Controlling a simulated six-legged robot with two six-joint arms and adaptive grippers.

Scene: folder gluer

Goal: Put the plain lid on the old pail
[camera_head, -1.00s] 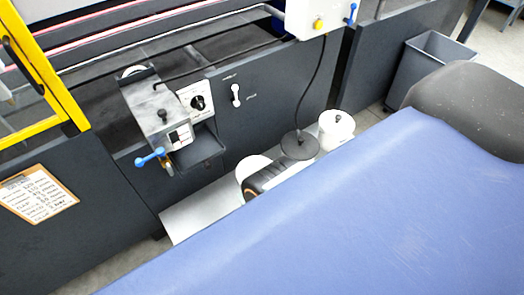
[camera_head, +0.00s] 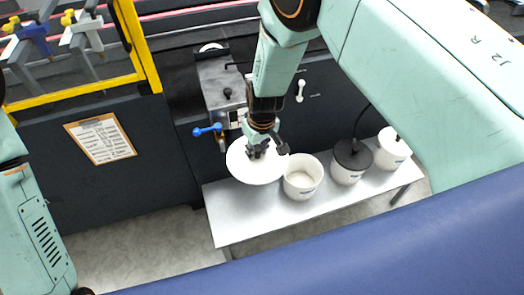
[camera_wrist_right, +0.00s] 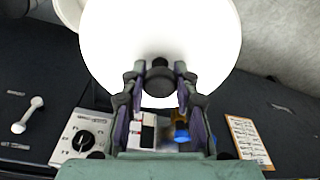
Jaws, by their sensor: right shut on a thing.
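The plain lid is a white round disc (camera_head: 243,168) with a dark knob. My right gripper (camera_head: 262,150) is shut on that knob and holds the lid above the left part of the bench, left of an open white pail (camera_head: 302,190). The lid overlaps the pail's left side only slightly in the picture, and the pail's open mouth shows. In the right wrist view the fingers (camera_wrist_right: 160,82) grip the dark knob, and the white lid (camera_wrist_right: 160,35) fills the upper middle. A pale rim, likely the pail (camera_wrist_right: 68,12), shows at upper left. My left gripper is out of view.
On the pale bench (camera_head: 232,226) stand a white pail with a dark lid (camera_head: 348,175) and another with a white lid (camera_head: 391,155), right of the open pail. Behind are the dark machine and a control box with a blue handle (camera_head: 207,131). A blue surface (camera_head: 400,255) lies in front.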

